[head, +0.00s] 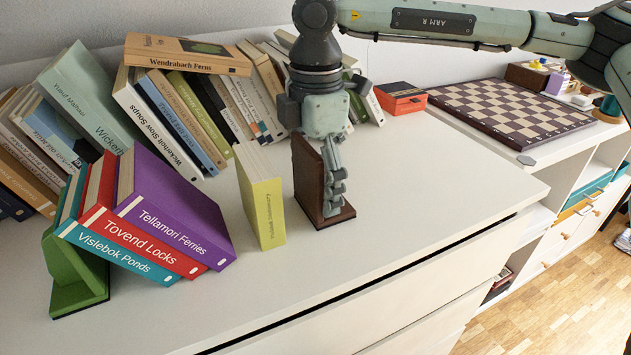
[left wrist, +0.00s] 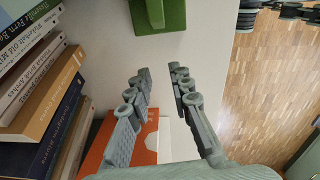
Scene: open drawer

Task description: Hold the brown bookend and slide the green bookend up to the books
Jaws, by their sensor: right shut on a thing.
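The brown bookend (head: 309,180) stands upright on the white top in the head view. My right gripper (head: 333,190) is shut on the brown bookend from above. The green bookend (head: 72,265) stands at the left, with purple (head: 178,212), red (head: 140,240) and teal (head: 118,255) books tilted against it. A yellow-green book (head: 262,200) stands apart, between the purple book and the brown bookend, with gaps on both sides. In the left wrist view, my left gripper (left wrist: 159,72) is open and empty, and the green bookend (left wrist: 172,12) lies beyond its fingertips.
A row of books (head: 165,115) leans along the wall behind, with one lying on top. A chessboard (head: 510,108) and a red box (head: 401,98) are at the back right. The front edge is near the green bookend. An orange-and-white item (left wrist: 125,150) shows beneath the left fingers.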

